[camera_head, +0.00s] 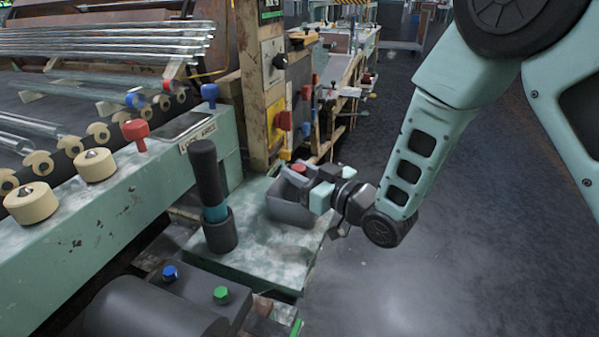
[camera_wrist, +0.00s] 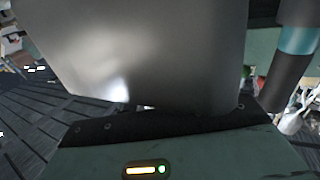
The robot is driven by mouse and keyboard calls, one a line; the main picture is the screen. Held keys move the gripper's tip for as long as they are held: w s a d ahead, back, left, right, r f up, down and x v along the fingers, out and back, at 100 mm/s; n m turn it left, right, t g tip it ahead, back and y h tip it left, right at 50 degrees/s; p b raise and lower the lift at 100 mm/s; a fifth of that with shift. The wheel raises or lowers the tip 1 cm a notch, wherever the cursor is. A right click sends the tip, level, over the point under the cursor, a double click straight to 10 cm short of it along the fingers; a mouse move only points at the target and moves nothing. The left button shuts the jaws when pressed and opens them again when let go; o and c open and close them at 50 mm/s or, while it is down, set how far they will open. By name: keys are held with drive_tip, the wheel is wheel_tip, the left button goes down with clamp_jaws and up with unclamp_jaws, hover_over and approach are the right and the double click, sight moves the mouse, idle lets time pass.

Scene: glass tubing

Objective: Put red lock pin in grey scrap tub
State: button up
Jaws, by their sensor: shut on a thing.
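My gripper (camera_head: 303,180) reaches in from the right, over the grey scrap tub (camera_head: 290,212) on the green shelf. It is shut on a small red piece (camera_head: 299,168), which appears to be the red lock pin; only its red top shows between the jaws. The pin's lower part is hidden. The tub is an open grey box, partly covered by my gripper. In the wrist view a large grey surface, apparently the tub wall (camera_wrist: 150,50), fills the middle. The fingertips and pin cannot be made out there.
A black cylinder with a teal band (camera_head: 215,205) stands left of the tub. Another red pin (camera_head: 136,130) and a blue pin (camera_head: 210,92) stand on the green machine rail. A worn post (camera_head: 258,90) rises behind the tub. Open floor (camera_head: 430,260) lies right.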

drive_tip(key=shift+f, duration=0.2)
drive_tip(key=o, duration=1)
drive_tip(key=shift+c, duration=0.2)
drive_tip(key=shift+r, duration=0.15)
drive_tip(key=shift+s+d+r, duration=0.1)
drive_tip(key=v, duration=1.2)
drive_tip(key=s+d+m+g+h, duration=0.1)
drive_tip(key=s+d+g+h, duration=0.1)
drive_tip(key=s+g+h, duration=0.4)
drive_tip(key=s+d+r+m+g+h, duration=0.1)
drive_tip(key=s+d+g+h, duration=0.2)
drive_tip(key=s, duration=1.3)
drive_tip(key=g+h, duration=0.3)
drive_tip(key=shift+s+d+r+h, duration=0.3)
drive_tip(key=shift+s+h, duration=0.05)
drive_tip(key=shift+h, duration=0.05)
